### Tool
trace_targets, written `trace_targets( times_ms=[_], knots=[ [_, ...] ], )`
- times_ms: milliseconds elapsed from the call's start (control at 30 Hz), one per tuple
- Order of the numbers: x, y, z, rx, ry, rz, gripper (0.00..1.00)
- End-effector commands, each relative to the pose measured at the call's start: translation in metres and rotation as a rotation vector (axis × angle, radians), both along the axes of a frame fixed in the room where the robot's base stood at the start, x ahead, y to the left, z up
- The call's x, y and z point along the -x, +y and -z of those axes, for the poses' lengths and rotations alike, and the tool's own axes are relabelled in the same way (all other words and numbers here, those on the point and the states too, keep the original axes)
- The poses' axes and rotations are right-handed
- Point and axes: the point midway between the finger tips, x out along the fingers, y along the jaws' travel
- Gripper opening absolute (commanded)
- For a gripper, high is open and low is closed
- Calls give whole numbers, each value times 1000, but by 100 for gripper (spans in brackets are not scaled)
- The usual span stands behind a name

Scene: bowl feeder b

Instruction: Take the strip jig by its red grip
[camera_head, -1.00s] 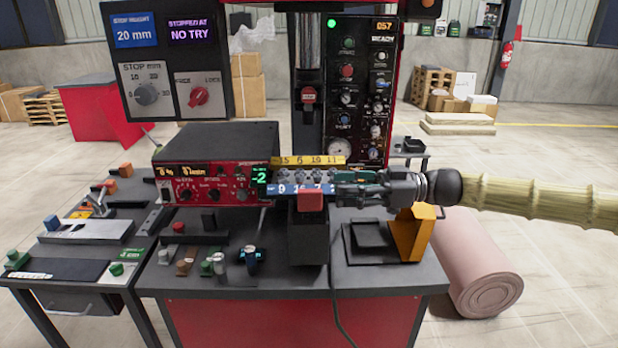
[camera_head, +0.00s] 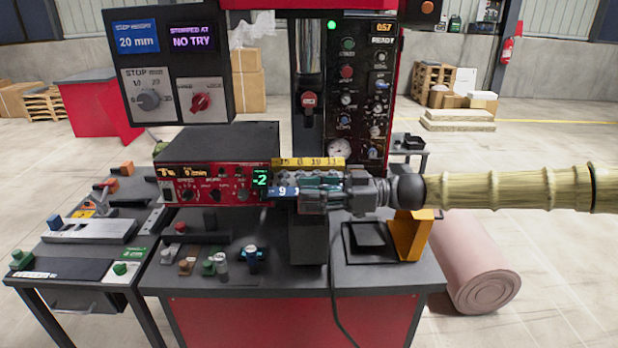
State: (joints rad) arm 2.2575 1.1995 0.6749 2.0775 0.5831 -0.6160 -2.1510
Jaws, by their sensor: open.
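The strip jig shows as a blue numbered strip (camera_head: 283,191) in front of a yellow numbered strip (camera_head: 308,162), on top of a dark pedestal at the middle of the red bench. Several small grey and teal parts sit between the two strips. My gripper (camera_head: 308,200) reaches in from the right, level, with its fingers in front of the jig's front face. It is open. It covers the red grip and the right part of the blue strip. I cannot tell whether the fingers are around the grip or touching it.
A red control unit (camera_head: 208,183) stands close to the left of the jig. The press column (camera_head: 308,100) and a dark control panel (camera_head: 360,90) rise behind it. An orange bracket (camera_head: 410,236) stands below my arm at the right. Several knobs line the bench's front left.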

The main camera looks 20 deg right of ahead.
Motion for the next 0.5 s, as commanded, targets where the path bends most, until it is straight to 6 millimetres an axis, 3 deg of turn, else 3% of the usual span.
trace_targets(
  times_ms=[300, 500],
  knots=[
    [-1, 3, 0, 0, 0, 0, 39],
    [-1, 2, 0, 0, 0, 0, 3]
  ],
)
